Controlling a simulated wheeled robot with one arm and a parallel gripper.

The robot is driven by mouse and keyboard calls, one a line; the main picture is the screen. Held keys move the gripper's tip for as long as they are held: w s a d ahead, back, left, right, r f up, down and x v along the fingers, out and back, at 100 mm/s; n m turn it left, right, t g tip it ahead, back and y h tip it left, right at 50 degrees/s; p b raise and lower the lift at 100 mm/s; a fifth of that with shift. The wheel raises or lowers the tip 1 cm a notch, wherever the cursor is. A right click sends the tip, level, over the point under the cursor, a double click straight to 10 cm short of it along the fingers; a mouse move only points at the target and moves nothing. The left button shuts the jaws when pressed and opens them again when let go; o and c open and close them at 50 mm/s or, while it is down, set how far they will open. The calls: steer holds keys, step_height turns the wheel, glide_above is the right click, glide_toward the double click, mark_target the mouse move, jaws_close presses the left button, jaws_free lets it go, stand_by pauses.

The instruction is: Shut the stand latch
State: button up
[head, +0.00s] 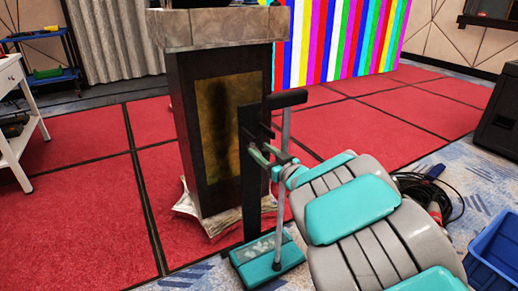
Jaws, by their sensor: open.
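The stand has a dark upright post (251,190), a thin grey rod beside it and a worn teal base (250,272) on the floor. A black bar (286,99) sits at the top of the rod. My gripper (264,153) is at mid-height of the stand, in front of the post, at the end of my grey and teal arm. It is small in the picture and its jaws are open. The latch is hard to make out among the dark parts near my gripper. I cannot tell whether my gripper touches it.
A dark lectern (218,125) with a stone-like top stands just behind the stand. A white table (15,110) is at the left. A black box (497,115), coiled cables (425,190) and a blue crate (495,250) are at the right. Red carpet lies open around the lectern.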

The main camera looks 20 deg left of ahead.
steer(key=shift+x, duration=0.95)
jaws_close()
stand_by(0.7)
